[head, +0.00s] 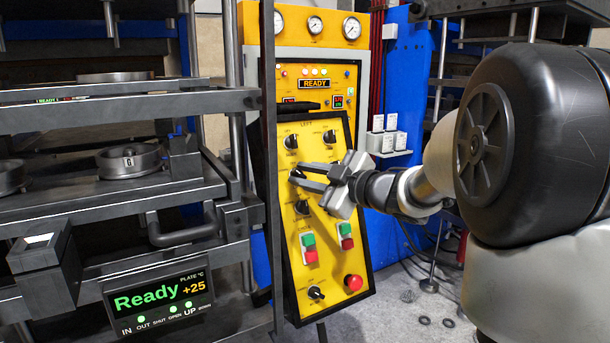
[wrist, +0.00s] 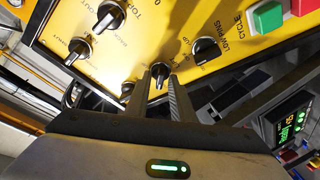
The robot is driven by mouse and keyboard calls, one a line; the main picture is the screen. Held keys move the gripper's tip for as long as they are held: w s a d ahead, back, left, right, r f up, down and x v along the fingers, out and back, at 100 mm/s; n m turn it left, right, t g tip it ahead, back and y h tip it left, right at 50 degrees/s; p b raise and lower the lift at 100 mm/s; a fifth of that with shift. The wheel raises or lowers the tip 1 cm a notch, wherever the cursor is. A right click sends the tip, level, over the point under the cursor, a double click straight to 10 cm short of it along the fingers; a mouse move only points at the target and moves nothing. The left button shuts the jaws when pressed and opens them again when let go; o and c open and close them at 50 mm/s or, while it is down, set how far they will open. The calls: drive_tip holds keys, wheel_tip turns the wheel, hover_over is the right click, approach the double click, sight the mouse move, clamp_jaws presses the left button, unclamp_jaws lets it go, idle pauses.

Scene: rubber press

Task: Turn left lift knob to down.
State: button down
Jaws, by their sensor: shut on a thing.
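The yellow slanted control panel (head: 325,262) carries several black knobs. My gripper (head: 298,177) reaches it from the right, with its fingertips at a knob on the left side, mostly hidden by the fingers. In the wrist view, my gripper (wrist: 163,80) has its two fingers on either side of a black knob with a light pointer, the left lift knob (wrist: 158,69), and is shut on it. An "UP" label is printed near this knob. The knob's exact pointing direction is hard to tell.
Other knobs surround it, including the low pins knob (wrist: 206,50). Green and red buttons (head: 309,248) and a red emergency button (head: 353,282) sit lower. The press (head: 130,190) stands at left; its status display (head: 160,298) reads "Ready", with "UP" emphasised.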

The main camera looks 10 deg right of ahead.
drive_tip(key=c, duration=1.9)
unclamp_jaws()
drive_tip(key=shift+o, duration=0.2)
drive_tip(key=p+v, duration=0.1)
drive_tip(key=v, duration=1.6)
drive_tip(key=shift+s, duration=0.15)
drive_tip(key=shift+d, duration=0.1)
